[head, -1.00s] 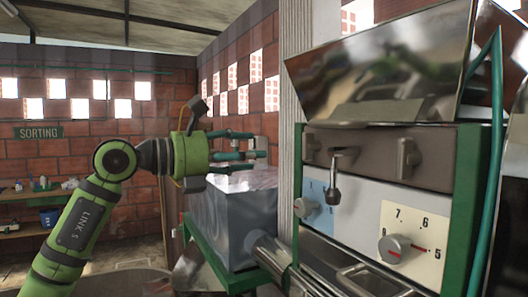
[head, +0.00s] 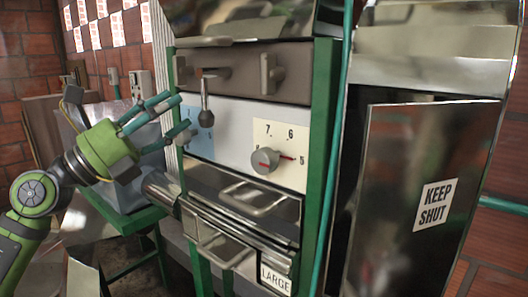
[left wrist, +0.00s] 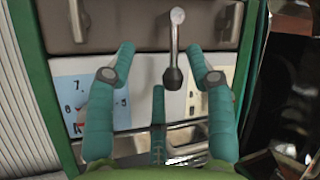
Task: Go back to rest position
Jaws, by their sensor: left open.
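My left gripper (head: 179,117) is at the left of the head view, with its teal fingers spread and empty. It points up and right at the machine's front panel (head: 228,140). A hanging lever with a dark knob (head: 206,110) is just right of the fingertips. In the left wrist view the same lever (left wrist: 175,50) shows between the two spread outer fingers; I cannot tell how close it is, and no finger is closed on it. My right gripper is not in view.
The panel has a red-pointer dial (head: 266,160) and metal trays (head: 252,197) below. A "KEEP SHUT" metal door (head: 410,200) stands at the right. A grey metal box (head: 120,190) on a green stand is behind my left arm. A brick wall (head: 25,60) is behind.

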